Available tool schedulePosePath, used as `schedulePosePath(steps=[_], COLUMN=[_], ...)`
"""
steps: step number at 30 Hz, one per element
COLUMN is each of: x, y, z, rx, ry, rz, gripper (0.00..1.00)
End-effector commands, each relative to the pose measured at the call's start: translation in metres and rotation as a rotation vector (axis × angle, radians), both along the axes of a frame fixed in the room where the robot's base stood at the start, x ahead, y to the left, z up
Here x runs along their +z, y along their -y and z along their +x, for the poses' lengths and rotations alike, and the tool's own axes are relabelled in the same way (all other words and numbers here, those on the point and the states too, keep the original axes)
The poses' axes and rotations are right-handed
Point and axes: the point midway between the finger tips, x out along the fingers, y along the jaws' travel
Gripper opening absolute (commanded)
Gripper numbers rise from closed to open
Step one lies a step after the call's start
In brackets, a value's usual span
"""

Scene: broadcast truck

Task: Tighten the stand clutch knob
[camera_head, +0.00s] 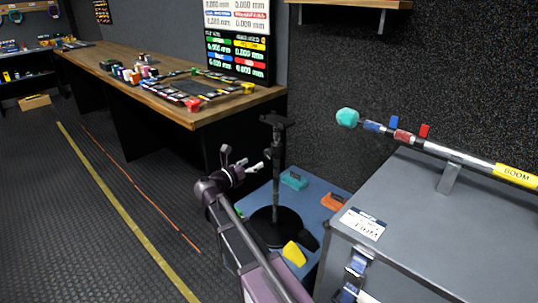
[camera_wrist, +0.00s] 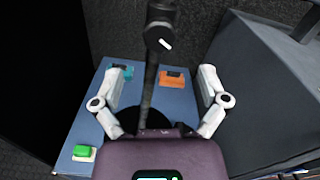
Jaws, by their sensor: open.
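A black stand (camera_head: 277,170) with a round base stands upright on a blue mat (camera_head: 315,187). In the wrist view its dark round clutch knob (camera_wrist: 159,38) carries a white mark and faces me near the top of the picture. The knob is hard to make out in the head view. My gripper (camera_head: 243,160) is to the left of the stand's pole in the head view. In the wrist view my gripper (camera_wrist: 161,74) is open, its two pale fingers spread wide either side of the pole, with the knob above the fingertips in the picture. Nothing is held.
A teal block (camera_head: 293,180), an orange block (camera_head: 334,202) and a yellow object (camera_head: 294,253) lie on the mat. A grey case (camera_head: 440,215) with a boom pole (camera_head: 455,156) stands close on the right. A wooden desk (camera_head: 180,110) is behind. Open floor lies left.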

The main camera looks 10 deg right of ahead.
Motion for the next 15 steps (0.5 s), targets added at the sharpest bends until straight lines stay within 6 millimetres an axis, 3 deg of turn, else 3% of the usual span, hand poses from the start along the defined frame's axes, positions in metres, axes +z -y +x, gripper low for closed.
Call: schedulePosePath(steps=[15], x=[0.0], y=[0.057], z=[0.042], rx=[0.0], ry=[0.0], rz=[0.0], gripper=[0.93])
